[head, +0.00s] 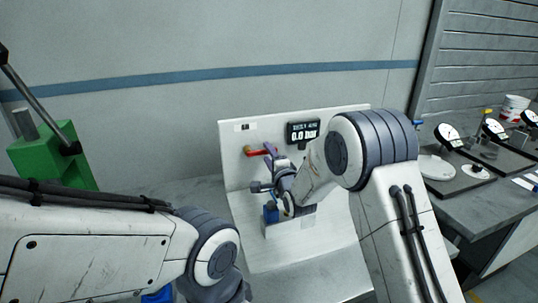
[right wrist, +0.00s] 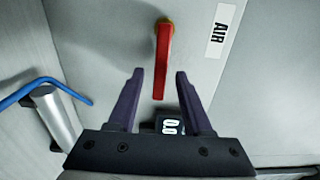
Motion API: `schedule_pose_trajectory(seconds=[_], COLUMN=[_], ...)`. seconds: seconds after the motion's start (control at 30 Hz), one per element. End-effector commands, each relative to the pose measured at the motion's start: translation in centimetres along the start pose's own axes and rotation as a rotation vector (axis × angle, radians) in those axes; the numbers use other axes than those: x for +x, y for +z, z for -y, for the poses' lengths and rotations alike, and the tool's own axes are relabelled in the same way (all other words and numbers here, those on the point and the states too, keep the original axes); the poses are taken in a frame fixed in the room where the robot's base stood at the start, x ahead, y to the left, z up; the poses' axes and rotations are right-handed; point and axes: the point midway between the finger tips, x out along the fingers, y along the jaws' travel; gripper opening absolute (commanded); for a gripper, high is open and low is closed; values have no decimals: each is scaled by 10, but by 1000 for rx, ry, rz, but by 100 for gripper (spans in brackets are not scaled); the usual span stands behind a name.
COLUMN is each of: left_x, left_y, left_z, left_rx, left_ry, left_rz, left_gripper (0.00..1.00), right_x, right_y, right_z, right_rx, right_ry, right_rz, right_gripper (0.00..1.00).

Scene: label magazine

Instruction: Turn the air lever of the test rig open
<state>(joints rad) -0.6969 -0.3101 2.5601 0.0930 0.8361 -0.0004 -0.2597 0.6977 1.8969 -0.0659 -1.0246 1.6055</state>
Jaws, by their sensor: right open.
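The test rig (head: 237,172) is a white panel with a sloping base on the bench. Its red air lever (head: 259,152) lies nearly level, pointing right from a brass pivot (head: 247,150). In the right wrist view the lever (right wrist: 163,55) hangs from its pivot, below left of the AIR label (right wrist: 221,30). My right gripper (head: 270,149) is at the lever's free end. In the wrist view its purple fingers (right wrist: 159,75) are open, one on each side of the lever, with gaps visible. Only my left arm shows; its gripper is out of view.
The display (head: 303,132) reads 0.0 bar, right of the lever. A blue part (head: 271,214) sits low on the rig, partly behind my gripper. A green press (head: 50,158) stands at left. Dial gauges (head: 448,135) stand on trays on the right bench.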

Motion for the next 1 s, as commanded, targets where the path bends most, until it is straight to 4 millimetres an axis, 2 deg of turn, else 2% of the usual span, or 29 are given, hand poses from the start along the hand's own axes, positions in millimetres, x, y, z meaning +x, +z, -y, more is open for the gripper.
schedule_pose_trajectory(seconds=[0.13, 0.17, 0.2, 0.27, 0.3, 1.0], left_x=[0, 0, 0, 0, 0, 0], left_y=[0, 0, 0, 0, 0, 0], left_z=[0, 0, 0, 0, 0, 0], left_rx=[0, 0, 0, 0, 0, 0], left_ry=[0, 0, 0, 0, 0, 0], left_rz=[0, 0, 0, 0, 0, 0], left_gripper=[50, 50, 50, 50, 50, 50], right_x=[0, 0, -1, -1, -1, -1], right_y=[-1, -1, -1, -2, -2, -2], right_z=[0, 0, 0, 0, 0, -1], right_rx=[0, 0, 0, 0, 0, 0], right_ry=[0, 0, 0, 0, 0, 2], right_rz=[-1, -2, -2, -2, -2, -3], right_gripper=[50, 42, 27, 4, 0, 0])
